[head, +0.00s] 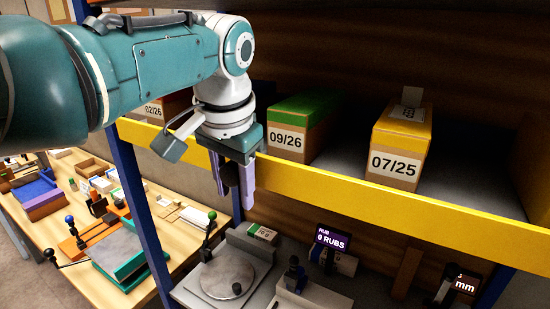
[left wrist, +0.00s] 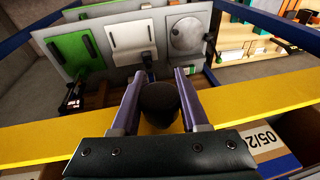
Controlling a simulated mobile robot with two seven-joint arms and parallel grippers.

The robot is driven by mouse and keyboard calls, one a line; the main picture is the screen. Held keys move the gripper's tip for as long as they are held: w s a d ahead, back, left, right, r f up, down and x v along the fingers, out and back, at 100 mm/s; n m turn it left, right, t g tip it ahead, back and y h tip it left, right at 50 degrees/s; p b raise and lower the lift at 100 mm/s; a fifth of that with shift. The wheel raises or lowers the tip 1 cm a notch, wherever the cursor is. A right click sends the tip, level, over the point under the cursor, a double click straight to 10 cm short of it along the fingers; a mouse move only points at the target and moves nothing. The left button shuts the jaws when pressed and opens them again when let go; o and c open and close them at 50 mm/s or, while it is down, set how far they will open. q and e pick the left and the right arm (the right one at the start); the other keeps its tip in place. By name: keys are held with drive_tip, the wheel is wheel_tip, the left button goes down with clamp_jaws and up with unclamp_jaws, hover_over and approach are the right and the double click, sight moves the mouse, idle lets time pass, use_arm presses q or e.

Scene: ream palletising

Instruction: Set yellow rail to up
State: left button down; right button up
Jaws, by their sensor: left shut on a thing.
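The yellow rail (head: 350,195) runs along the front edge of the shelf in the head view, in front of the boxes. It also crosses the left wrist view (left wrist: 262,100). My left gripper (head: 234,182) hangs at the front of the rail, left of the middle of the picture, with its purple fingers pointing down. The fingers are shut on a dark round knob (left wrist: 160,104) at the rail, one finger on each side. How the knob joins the rail is hidden. My right gripper is not in view.
On the shelf behind the rail stand a green-topped box (head: 300,130) marked 09/26 and a yellow-topped box (head: 400,145) marked 07/25. Below are a round-plate device (head: 228,275) and small displays. A wooden workbench (head: 75,235) with several items lies at the left.

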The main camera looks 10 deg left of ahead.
sight(231, 164)
use_arm(q)
drive_tip(key=shift+a+f, duration=0.1)
drive_tip(key=shift+f, duration=0.05)
drive_tip(key=shift+c, duration=2)
unclamp_jaws()
drive_tip(key=shift+s+r, duration=0.1)
drive_tip(key=shift+r, duration=0.6)
drive_tip(key=b+v, duration=0.3)
drive_tip(key=v, duration=0.5)
drive_tip(key=shift+s+r, duration=0.2)
drive_tip(key=shift+r, duration=0.15)
